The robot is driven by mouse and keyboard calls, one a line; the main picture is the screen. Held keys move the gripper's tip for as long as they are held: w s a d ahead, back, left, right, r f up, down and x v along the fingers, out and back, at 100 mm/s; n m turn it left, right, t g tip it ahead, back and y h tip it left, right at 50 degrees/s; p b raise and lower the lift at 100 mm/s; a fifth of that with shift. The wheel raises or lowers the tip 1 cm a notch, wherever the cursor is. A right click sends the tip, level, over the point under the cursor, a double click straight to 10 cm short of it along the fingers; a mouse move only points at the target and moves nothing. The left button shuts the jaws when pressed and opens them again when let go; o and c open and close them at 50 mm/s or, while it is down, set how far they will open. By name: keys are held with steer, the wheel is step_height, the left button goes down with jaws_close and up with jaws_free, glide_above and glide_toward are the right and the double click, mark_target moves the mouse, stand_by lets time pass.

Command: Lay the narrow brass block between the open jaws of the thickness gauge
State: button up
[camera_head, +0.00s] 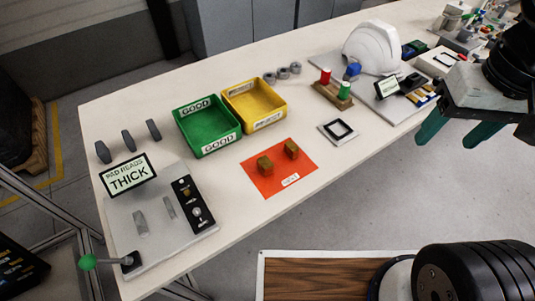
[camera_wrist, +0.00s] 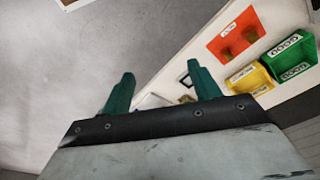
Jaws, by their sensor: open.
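Two brass blocks stand apart on an orange mat (camera_head: 268,186). The left block (camera_head: 265,165) looks wider, and the right block (camera_head: 291,149) looks narrower. The thickness gauge (camera_head: 152,248) is a grey plate at the table's left end, with a sign reading "PAD READS THICK" (camera_head: 129,176). Two grey raised pieces, seemingly its jaws (camera_head: 141,223), stand apart with nothing visible between them. My gripper (camera_head: 473,137), with green fingers, is open and empty at the far right, beyond the table's front edge. Its fingers also show in the wrist view (camera_wrist: 159,70), with the mat (camera_wrist: 235,36) beyond.
A green bin (camera_head: 207,125) and a yellow bin (camera_head: 255,103) stand behind the mat. A black-framed square plate (camera_head: 339,131) lies right of it. A white helmet shell (camera_head: 371,47) stands farther right.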

steer(key=w+a+f+m, duration=0.3)
steer(key=w+a, duration=0.2)
steer(key=w, duration=0.3)
steer(key=m+g, duration=0.1)
steer(key=m, duration=0.6)
glide_above(292, 145)
step_height(292, 145, down, 16)
steer(key=shift+s+d+r, duration=0.1)
steer(key=shift+r, duration=0.05)
step_height(292, 145, down, 8)
steer(key=shift+r, duration=0.15)
steer(key=c, duration=1.2)
